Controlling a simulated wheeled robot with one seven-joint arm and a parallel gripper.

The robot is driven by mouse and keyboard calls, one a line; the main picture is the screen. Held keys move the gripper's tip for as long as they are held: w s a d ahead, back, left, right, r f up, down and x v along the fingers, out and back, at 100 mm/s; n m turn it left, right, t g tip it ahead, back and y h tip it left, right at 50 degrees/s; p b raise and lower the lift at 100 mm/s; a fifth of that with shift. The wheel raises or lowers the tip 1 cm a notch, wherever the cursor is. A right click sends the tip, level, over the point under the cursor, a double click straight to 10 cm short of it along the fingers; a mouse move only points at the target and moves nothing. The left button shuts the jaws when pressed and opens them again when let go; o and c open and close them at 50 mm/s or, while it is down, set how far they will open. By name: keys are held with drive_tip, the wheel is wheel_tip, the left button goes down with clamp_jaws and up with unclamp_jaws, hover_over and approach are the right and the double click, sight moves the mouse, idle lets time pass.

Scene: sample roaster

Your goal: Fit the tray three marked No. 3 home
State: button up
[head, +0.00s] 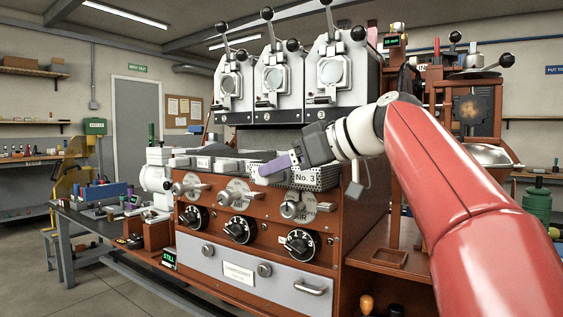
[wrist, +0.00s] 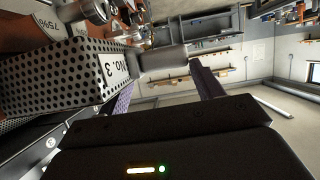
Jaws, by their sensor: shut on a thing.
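The tray marked No. 3 (head: 322,179) is a perforated metal box at the right end of the roaster's tray ledge, below the third roasting head (head: 333,72). Its marked face shows in the wrist view (wrist: 62,76), with a thick grey handle (wrist: 163,60) sticking out from it. My gripper (head: 265,170) has purple fingers and is at the tray's front. In the wrist view the fingers (wrist: 160,85) stand on both sides of the handle, shut on it. The tray's back and its seat are hidden, so I cannot tell how deep it sits.
Other trays (head: 226,165) lie on the ledge to the left. Below are knobs with dials (head: 298,243) and a grey drawer (head: 240,271). A wooden shelf (head: 385,270) is at the right, and a bench (head: 75,215) with tools stands at the left.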

drive_tip(key=shift+w+d+r+p, duration=0.1)
drive_tip(key=shift+w+d+p, duration=1.05)
drive_tip(key=shift+w, duration=0.4)
drive_tip(key=shift+w+d+p, duration=0.9)
drive_tip(key=shift+w+d, duration=0.4)
drive_tip(key=shift+w, duration=0.25)
drive_tip(key=o, duration=1.3)
drive_tip(key=shift+o, duration=0.2)
drive_tip(key=shift+d, duration=0.1)
drive_tip(key=v, duration=0.7)
drive_tip(key=shift+s+d, duration=0.2)
drive_tip(key=shift+s, duration=0.05)
drive_tip(key=shift+r, duration=0.1)
